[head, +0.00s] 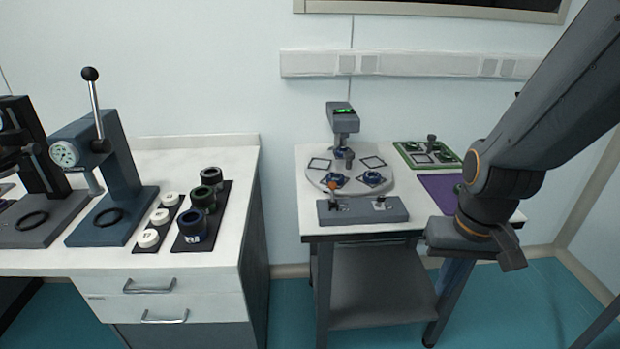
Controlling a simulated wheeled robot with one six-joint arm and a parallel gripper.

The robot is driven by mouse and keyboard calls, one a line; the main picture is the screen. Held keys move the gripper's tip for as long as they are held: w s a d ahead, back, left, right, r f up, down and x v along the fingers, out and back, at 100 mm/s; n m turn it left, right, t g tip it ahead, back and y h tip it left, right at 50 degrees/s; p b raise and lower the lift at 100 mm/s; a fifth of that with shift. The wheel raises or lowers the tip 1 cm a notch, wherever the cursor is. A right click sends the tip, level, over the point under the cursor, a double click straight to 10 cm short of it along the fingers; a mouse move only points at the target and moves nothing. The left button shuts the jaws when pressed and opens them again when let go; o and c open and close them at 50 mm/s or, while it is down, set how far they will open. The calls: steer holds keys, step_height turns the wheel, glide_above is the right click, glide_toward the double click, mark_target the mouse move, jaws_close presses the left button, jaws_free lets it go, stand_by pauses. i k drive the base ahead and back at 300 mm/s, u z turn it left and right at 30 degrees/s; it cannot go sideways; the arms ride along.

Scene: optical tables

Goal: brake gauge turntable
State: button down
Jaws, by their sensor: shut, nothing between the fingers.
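The turntable is a pale grey round plate (350,188) on the smaller white table, carrying several dark square frames and blue parts. The gauge (343,120), a dark grey stand with a green lit display, rises behind it, with its head over the back of the plate. A grey control box (362,214) stands in front of the plate. My gripper (512,262) is shut and empty, right of the box, beyond the table's front edge.
A green board (405,147) with parts and a purple mat (435,184) lie at the right of the table, partly hidden by my arm. A left bench (130,262) holds lever presses (122,205), black rings and white pucks. Teal floor shows between the furniture.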

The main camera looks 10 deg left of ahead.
mark_target(332, 185)
steer(key=u, duration=0.95)
steer(key=i, duration=1)
steer(key=z, duration=0.05)
